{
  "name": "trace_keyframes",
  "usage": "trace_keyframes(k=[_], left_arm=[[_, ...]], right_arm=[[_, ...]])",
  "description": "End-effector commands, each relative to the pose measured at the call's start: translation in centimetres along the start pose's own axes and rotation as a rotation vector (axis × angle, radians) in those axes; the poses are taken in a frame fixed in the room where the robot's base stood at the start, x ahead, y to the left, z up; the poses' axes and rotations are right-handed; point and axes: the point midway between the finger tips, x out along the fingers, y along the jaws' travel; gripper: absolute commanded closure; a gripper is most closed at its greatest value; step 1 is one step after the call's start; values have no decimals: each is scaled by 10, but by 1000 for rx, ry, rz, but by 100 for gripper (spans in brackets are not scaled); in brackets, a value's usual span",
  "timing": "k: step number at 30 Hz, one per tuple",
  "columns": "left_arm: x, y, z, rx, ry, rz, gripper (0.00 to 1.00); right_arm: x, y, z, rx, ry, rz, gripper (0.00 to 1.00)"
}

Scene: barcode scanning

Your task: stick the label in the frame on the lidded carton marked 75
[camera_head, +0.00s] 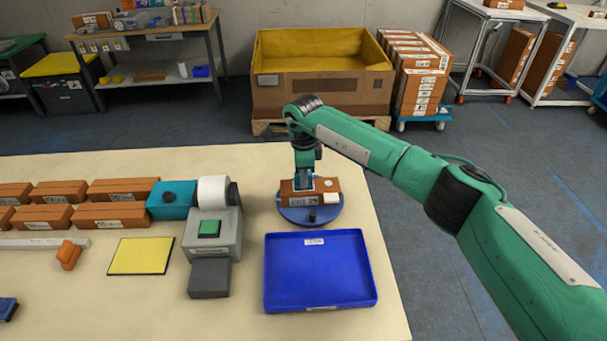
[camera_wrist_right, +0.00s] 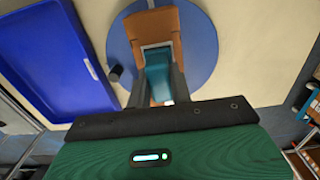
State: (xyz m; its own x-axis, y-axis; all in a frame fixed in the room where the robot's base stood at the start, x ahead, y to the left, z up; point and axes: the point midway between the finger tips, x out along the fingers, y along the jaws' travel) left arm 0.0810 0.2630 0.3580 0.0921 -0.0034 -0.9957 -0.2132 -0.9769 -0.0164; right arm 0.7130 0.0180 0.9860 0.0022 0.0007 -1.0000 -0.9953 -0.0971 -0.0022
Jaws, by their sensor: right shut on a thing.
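A brown carton (camera_head: 297,187) sits on a round blue turntable (camera_head: 285,213). Its front bears a white marking that looks like 75, and a white patch shows on its top at the right. It also shows in the wrist view (camera_wrist_right: 148,22), with a pale frame outline on its top. My right gripper (camera_head: 303,178) points down over the carton. In the wrist view the gripper (camera_wrist_right: 158,88) is shut on a teal block (camera_wrist_right: 158,72), whose end is at the frame; I cannot tell whether it touches. The label itself is hidden. My left gripper is not in view.
An empty blue tray (camera_head: 320,270) lies in front of the turntable. A grey label printer (camera_head: 222,235) with a white roll (camera_head: 213,191) stands to the left, beside a yellow mat (camera_head: 141,256). Several cartons (camera_head: 120,188) line the table's left. An orange tool (camera_head: 68,255) lies near them.

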Motion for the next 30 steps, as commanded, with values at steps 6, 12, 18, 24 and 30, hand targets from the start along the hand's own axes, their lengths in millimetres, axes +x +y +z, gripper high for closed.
trace_keyframes(k=[6,12,18,24,30], left_arm=[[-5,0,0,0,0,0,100],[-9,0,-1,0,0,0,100],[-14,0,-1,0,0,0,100],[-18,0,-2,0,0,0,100],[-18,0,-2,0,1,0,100]], right_arm=[[-14,0,0,0,2,1,100],[-32,0,0,1,1,0,100],[-48,0,0,0,1,-2,100],[-64,0,0,0,0,-1,100],[-69,0,0,0,0,-1,100]])
